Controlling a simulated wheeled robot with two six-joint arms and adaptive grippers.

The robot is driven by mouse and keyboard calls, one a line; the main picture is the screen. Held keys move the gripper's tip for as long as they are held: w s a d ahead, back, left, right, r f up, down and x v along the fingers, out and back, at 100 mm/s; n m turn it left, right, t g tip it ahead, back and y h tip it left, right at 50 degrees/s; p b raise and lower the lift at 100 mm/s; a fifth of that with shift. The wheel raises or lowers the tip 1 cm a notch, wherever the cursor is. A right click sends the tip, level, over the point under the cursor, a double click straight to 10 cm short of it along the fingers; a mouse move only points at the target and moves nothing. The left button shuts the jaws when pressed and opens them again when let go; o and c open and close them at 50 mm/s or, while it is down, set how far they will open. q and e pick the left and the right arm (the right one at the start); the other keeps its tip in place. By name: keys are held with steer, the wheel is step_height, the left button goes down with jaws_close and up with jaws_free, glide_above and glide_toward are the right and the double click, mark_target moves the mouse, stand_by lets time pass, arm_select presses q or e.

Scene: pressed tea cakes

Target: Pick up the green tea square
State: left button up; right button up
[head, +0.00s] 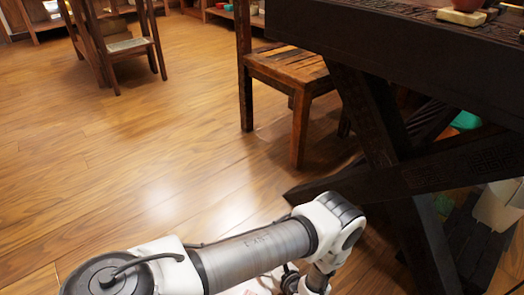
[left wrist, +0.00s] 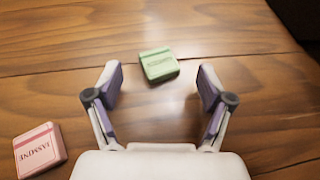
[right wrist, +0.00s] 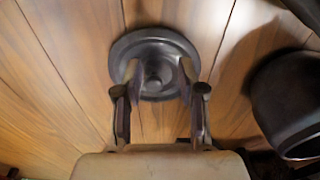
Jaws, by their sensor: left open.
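The green tea square (left wrist: 158,65) lies flat on a brown wooden surface (left wrist: 60,75) in the left wrist view, turned slightly. My left gripper (left wrist: 160,76) is open and empty. The square shows ahead of it, roughly centred between the two fingertips, with clear gaps on both sides. A pink square marked JASMINE (left wrist: 39,150) lies to the lower left, outside the left finger. The green square does not show in the head view.
A dark carved table (head: 400,45) with crossed legs stands at the right of the head view. A wooden chair (head: 290,70) stands beside it, another (head: 130,45) farther off. Open floor (head: 150,150) lies between. The wood around the green square is clear.

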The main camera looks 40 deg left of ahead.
arm_select(q)
steer(key=shift+x, duration=1.1)
arm_select(e)
steer(key=shift+w+f, duration=0.25)
steer(key=shift+f, duration=0.6)
steer(key=shift+r, duration=0.15)
arm_select(q)
steer(key=c, duration=1)
steer(key=shift+r, duration=0.1)
arm_select(e)
steer(key=shift+s, duration=0.1)
